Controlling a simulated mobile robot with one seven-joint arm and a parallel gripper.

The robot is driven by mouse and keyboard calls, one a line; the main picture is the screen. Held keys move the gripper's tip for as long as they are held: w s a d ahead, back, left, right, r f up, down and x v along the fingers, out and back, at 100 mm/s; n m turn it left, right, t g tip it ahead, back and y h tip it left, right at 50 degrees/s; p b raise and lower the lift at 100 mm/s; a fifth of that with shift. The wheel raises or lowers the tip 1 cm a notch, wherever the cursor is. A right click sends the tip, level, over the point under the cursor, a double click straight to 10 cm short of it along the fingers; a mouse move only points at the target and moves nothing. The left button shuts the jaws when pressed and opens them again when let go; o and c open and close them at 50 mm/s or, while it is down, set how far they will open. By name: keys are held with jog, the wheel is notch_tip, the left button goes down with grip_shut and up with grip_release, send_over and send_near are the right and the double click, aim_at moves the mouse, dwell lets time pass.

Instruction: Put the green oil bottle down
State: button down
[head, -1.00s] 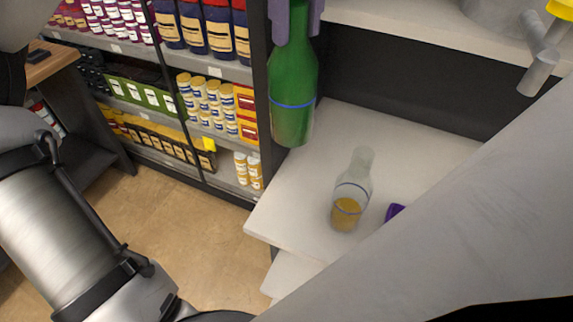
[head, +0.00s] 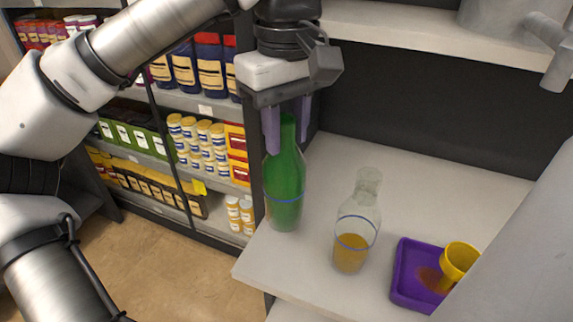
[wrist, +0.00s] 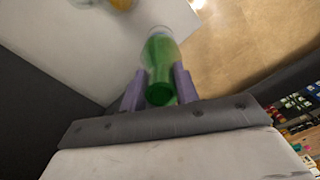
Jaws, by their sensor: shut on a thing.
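The green oil bottle (head: 285,190) is upright at the left end of the white shelf, its neck between the fingers of my gripper (head: 287,125). My gripper is shut on it from above. Its base appears at or just above the shelf surface; I cannot tell whether it touches. The wrist view shows the green bottle (wrist: 160,68) between the two purple fingers (wrist: 158,90), somewhat blurred.
A clear bottle with amber liquid (head: 356,225) stands to the right on the white shelf (head: 330,160). Further right is a purple tray (head: 408,270) with a yellow funnel (head: 459,262). A stocked rack (head: 190,130) stands behind on the left. The shelf's left edge is close.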

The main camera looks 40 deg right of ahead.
jog(key=shift+f, duration=2.6)
jog(key=shift+f, duration=0.2)
jog(key=c, duration=1.1)
grip_release()
jog(key=shift+o, duration=0.2)
jog(key=shift+r, duration=0.15)
notch_tip(320, 180, up, 12)
jog(key=shift+r+p, duration=0.1)
jog(key=shift+p, duration=0.25)
